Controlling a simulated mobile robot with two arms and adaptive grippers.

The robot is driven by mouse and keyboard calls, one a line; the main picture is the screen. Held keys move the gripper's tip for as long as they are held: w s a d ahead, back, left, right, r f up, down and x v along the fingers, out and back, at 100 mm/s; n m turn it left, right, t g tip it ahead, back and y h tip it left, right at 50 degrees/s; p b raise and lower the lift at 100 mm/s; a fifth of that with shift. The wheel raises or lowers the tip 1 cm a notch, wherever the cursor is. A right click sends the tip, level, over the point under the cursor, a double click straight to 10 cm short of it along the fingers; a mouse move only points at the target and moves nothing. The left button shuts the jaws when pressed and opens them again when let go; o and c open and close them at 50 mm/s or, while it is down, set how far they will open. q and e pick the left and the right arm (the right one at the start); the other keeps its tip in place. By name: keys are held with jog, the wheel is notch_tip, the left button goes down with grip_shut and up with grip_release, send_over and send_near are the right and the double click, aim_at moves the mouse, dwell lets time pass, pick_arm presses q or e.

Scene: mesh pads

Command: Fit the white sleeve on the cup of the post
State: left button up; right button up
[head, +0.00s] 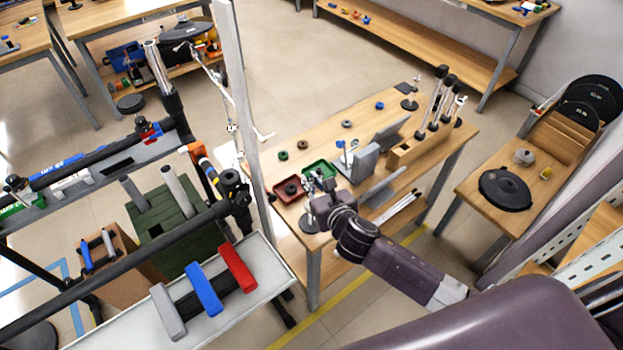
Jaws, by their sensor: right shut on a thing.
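My right gripper (318,186) is over the near left part of the wooden table, at the end of my dark arm. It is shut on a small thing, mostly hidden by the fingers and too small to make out. Another slim post on a dark round base (409,104) stands at the table's far side. I cannot make out the white sleeve or the cup for certain. My left gripper is not in view.
A red tray (287,194) and a green tray (320,168) lie beside the gripper. A grey upright panel (362,164) and a wooden block with several dark rods (402,154) stand to the right. A tall pale upright (243,110) rises left of the table.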

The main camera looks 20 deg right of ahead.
jog(key=shift+f+b, duration=0.35)
jog(key=shift+f, duration=0.65)
jog(key=shift+f+b, duration=1.1)
jog(key=shift+f, duration=0.4)
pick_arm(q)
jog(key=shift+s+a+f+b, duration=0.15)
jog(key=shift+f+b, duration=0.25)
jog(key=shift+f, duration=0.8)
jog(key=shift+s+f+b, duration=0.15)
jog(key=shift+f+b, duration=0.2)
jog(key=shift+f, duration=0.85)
pick_arm(e)
jog(key=shift+f, duration=1.25)
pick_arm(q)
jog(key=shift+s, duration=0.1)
pick_arm(e)
jog(key=o, duration=0.7)
jog(key=shift+o, duration=0.2)
